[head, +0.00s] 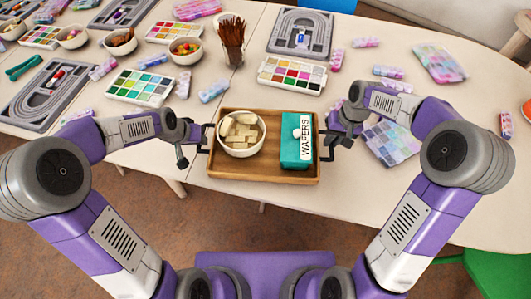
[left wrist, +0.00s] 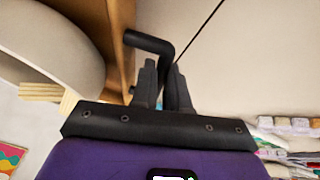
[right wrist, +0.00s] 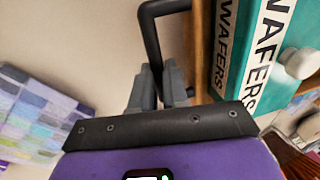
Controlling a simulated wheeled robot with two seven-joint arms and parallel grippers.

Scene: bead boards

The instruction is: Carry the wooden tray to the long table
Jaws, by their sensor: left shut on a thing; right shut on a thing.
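The wooden tray (head: 263,174) is near the front edge of the long table, level in the head view; I cannot tell whether it touches the tabletop. It carries a white bowl (head: 231,152) of pale wafer pieces on the left and a teal wafers box (head: 291,153) on the right. My left gripper (head: 204,139) is shut on the tray's left black handle, which shows in the left wrist view (left wrist: 150,42). My right gripper (head: 334,143) is shut on the right black handle, seen in the right wrist view (right wrist: 151,38).
Behind the tray are a paint palette (head: 292,76), a cup of brown sticks (head: 231,45) and a grey bead board (head: 300,35). A pastel bead case (head: 391,142) lies right of my right gripper. A green seat (head: 495,274) stands at lower right.

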